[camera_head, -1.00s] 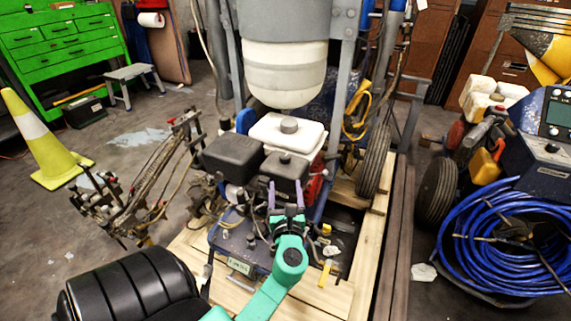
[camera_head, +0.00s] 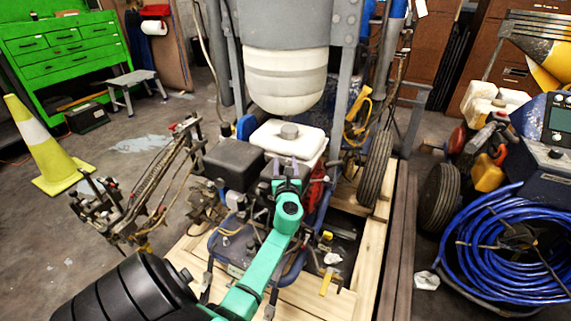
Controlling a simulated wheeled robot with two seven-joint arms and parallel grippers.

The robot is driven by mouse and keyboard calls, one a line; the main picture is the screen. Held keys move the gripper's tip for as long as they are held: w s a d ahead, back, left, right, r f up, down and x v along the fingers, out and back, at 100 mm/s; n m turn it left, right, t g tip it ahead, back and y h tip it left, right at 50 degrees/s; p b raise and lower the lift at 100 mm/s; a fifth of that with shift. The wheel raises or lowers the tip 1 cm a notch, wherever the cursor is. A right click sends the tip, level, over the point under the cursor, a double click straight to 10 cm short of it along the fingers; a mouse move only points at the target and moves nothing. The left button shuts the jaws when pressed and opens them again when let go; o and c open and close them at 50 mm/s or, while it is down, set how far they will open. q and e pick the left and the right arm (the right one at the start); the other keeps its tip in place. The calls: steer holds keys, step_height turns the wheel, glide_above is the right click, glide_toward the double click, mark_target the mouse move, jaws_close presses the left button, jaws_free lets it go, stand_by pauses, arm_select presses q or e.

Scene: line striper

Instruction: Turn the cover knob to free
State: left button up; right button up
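The machine's engine stands mid-view. A black box-shaped cover (camera_head: 268,187) sits on it, right of a second black box. The cover's knob was plain on its top a second ago; now my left gripper (camera_head: 286,162) is over that spot and I cannot make the knob out clearly. My green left arm reaches up from the bottom. The two purple fingers are a little apart, on either side of where the knob is. Whether they touch it is too small to tell. My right gripper is not in view.
A white tank (camera_head: 286,143) with a grey cap stands just behind the cover. A second black box (camera_head: 232,160) is close at left. A white hopper (camera_head: 285,80) hangs above and behind. A blue hose coil (camera_head: 510,245) lies at right, a yellow cone (camera_head: 42,150) at left.

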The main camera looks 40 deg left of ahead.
arm_select(q)
jaws_close()
